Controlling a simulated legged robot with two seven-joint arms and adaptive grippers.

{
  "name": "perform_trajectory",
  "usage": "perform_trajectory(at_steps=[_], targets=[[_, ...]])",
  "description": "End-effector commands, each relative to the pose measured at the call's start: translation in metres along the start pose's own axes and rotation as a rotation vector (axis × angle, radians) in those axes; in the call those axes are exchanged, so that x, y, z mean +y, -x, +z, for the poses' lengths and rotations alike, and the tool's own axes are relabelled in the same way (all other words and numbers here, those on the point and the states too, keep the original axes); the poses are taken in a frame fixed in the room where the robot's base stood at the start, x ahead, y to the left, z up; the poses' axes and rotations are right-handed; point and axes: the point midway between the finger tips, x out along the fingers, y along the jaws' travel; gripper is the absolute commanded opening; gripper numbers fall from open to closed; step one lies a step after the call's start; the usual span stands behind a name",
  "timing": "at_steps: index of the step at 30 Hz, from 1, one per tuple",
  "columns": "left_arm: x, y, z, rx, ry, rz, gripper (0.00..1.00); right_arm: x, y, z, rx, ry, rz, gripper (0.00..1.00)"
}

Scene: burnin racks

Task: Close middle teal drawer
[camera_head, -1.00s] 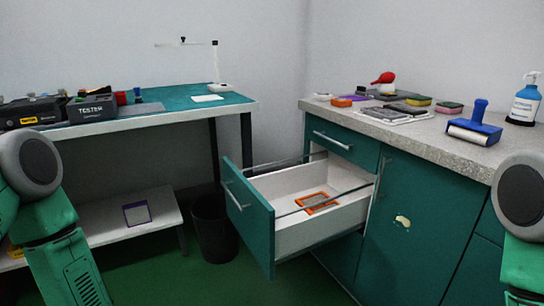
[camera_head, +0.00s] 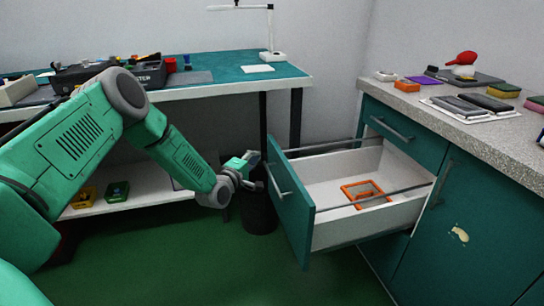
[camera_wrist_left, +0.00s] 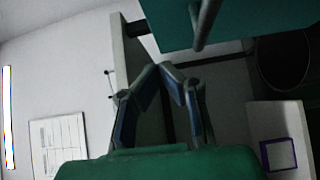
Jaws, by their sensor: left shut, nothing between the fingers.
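The middle teal drawer (camera_head: 290,215) is pulled far out of the cabinet, with its teal front to the left and a metal handle (camera_head: 277,180) on it. An orange frame-like item (camera_head: 365,194) lies inside the white drawer box. My left gripper (camera_head: 256,170) is just left of the drawer front, near the handle, and seems apart from it. In the left wrist view my left gripper (camera_wrist_left: 172,70) has its fingers together with nothing between them, and the teal drawer front (camera_wrist_left: 240,20) with its handle (camera_wrist_left: 205,22) shows above. My right gripper is out of view.
A black bin (camera_head: 259,212) stands on the floor behind my left gripper. A teal-topped bench (camera_head: 220,80) with a lower shelf (camera_head: 140,193) is behind. The grey counter (camera_head: 440,118) above the cabinet holds several items. The green floor in front is clear.

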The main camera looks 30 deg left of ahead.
Motion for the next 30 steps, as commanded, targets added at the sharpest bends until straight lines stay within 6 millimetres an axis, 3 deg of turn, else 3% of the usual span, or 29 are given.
perform_trajectory(at_steps=[3,9,30], targets=[[-0.003,-0.024,0.000,0.000,-0.002,0.001,0.00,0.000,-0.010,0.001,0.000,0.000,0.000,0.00],[-0.001,-0.043,0.023,-0.001,-0.002,0.000,0.00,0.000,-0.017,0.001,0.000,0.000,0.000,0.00],[-0.001,-0.052,0.036,-0.001,0.000,-0.001,0.00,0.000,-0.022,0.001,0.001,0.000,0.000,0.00]])
